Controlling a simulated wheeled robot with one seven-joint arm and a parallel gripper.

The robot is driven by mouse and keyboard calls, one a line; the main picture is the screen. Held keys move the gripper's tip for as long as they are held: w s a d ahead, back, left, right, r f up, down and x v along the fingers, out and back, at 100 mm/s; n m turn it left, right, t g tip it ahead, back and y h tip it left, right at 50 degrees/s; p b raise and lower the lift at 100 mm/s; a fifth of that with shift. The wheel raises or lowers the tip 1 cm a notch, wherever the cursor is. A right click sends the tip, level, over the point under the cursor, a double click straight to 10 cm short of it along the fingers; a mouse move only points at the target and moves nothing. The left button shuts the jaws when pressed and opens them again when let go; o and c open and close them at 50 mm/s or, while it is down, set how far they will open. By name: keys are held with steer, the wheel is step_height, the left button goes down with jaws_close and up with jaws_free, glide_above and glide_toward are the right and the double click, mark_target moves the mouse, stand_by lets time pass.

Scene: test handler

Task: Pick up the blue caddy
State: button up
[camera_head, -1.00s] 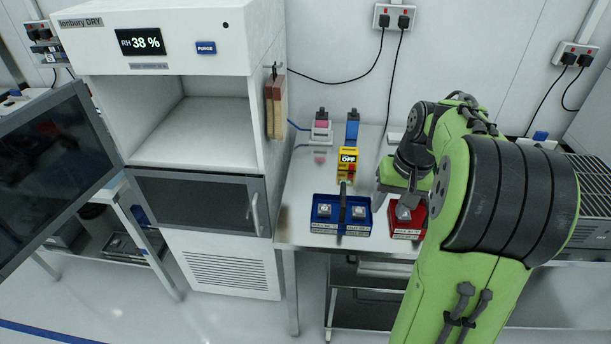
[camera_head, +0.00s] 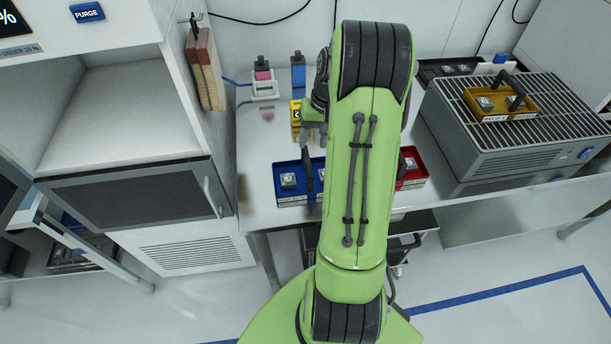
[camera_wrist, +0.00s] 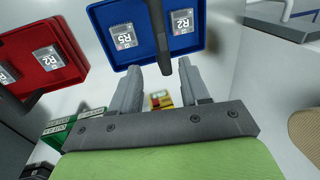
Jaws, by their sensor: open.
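The blue caddy (camera_head: 289,192) sits on the steel bench, partly hidden by my arm in the head view. It holds labelled square parts and has a black upright handle (camera_head: 308,178). The blue caddy also shows at the top of the wrist view (camera_wrist: 138,14), with its handle (camera_wrist: 157,35) between the lines of my two fingers. My gripper (camera_wrist: 160,72) is open and empty, its fingers pointing at the caddy and apart from the handle as far as I can tell. In the head view, my gripper (camera_head: 311,142) shows over the bench just behind the caddy.
A red caddy (camera_head: 418,173) stands right of the blue one, half behind my arm. A yellow caddy (camera_head: 519,102) rests on a grated grey unit (camera_head: 500,150) at right. A yellow block (camera_head: 296,120) and plugs stand behind.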

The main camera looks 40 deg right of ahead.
mark_target(307, 155)
steer(key=shift+w+a+f, duration=0.1)
steer(key=shift+w+f, duration=0.1)
steer(key=shift+f, duration=0.7)
steer(key=f, duration=0.1)
steer(key=a+f, duration=0.1)
steer(key=f, duration=0.2)
steer(key=shift+w+a+f+b, duration=0.2)
steer(key=shift+w+f+b, duration=0.05)
steer(key=shift+f+b, duration=0.15)
steer(key=shift+w+f, duration=0.1)
steer(key=shift+f, duration=0.2)
jaws_close()
steer(key=shift+r, duration=0.1)
